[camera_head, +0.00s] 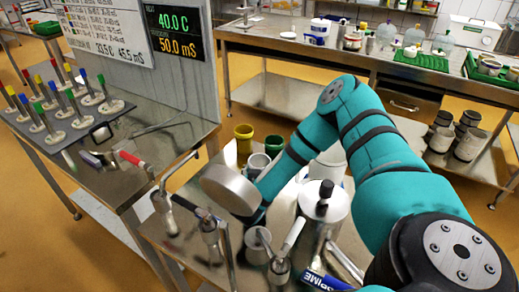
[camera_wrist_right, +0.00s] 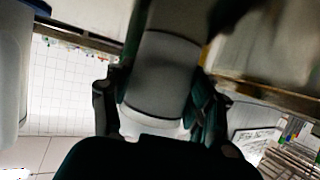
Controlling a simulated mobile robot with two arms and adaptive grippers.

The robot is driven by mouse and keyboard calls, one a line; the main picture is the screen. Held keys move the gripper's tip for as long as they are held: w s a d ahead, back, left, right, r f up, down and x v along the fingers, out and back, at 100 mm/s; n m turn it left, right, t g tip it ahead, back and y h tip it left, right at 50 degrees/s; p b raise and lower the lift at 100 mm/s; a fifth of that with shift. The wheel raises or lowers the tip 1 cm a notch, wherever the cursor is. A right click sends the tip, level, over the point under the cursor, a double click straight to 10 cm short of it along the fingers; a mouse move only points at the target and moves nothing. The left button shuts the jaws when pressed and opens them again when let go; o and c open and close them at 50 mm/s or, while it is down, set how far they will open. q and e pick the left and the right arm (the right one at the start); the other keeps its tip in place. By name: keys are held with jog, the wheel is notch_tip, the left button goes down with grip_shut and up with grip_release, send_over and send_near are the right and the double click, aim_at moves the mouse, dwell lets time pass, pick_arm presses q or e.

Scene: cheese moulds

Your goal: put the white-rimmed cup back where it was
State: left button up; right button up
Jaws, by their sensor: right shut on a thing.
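In the right wrist view my right gripper (camera_wrist_right: 152,104) is shut around a grey cup (camera_wrist_right: 165,72). The cup's white rim (camera_wrist_right: 150,124) is toward my palm, with a finger on each side. Its far end runs into shadow. In the head view my right arm reaches over the front table, and I cannot clearly make out the fingers or the held cup there. Whether the cup touches any surface cannot be told. My left gripper is not in view.
The front table is crowded. A yellow cup (camera_head: 243,138), a green cup (camera_head: 275,141) and a white lidded container (camera_head: 324,208) stand near my wrist.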

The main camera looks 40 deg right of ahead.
jog(key=o, duration=1.3)
jog(key=shift+f, duration=0.1)
jog(key=shift+c, duration=0.2)
jog(key=shift+r, duration=0.25)
jog(key=v, duration=0.6)
jog(key=shift+s+a, duration=0.15)
jog(key=shift+a, duration=0.05)
jog(key=shift+s+a+r, duration=0.25)
jog(key=shift+s+a, duration=0.05)
jog(key=shift+a, duration=0.05)
jog(key=shift+w, duration=0.1)
